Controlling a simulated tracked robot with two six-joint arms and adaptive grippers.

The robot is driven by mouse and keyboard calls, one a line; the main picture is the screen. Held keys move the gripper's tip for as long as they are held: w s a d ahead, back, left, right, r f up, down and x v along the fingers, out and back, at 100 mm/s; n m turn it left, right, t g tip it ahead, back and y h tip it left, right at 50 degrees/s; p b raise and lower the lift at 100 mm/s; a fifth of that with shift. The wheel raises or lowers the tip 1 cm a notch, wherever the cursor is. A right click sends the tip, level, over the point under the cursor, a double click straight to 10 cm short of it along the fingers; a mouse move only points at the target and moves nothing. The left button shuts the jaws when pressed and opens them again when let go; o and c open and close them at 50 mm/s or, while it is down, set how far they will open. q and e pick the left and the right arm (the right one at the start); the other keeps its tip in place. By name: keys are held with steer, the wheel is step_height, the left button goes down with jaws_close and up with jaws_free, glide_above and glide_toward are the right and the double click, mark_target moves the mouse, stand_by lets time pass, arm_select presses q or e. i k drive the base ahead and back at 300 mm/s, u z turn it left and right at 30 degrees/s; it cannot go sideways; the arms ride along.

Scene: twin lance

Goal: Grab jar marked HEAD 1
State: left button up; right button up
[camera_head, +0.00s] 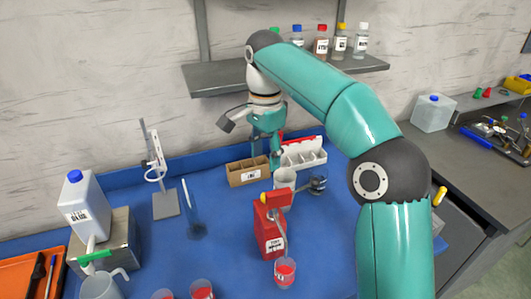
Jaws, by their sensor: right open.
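No label in view reads clearly as HEAD 1, so I cannot tell which thing is that jar. Small jars with red contents stand at the front: one under a red labelled unit (269,232), at its foot (285,272), and two cut by the lower edge (202,289) (163,295). A white cup (284,178) stands behind the red unit. My right gripper (265,145) is open over the back of the blue table, above the brown divided box (248,172). My left gripper is out of view.
A white divided box (303,153) is beside the brown one. A stand (165,200), a blue-capped canister (86,205) and a jug (101,286) are at the left. The shelf (230,77) holds several labelled bottles. My right arm covers the table's right side.

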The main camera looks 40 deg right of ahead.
mark_target(284, 269)
steer(key=k, duration=1)
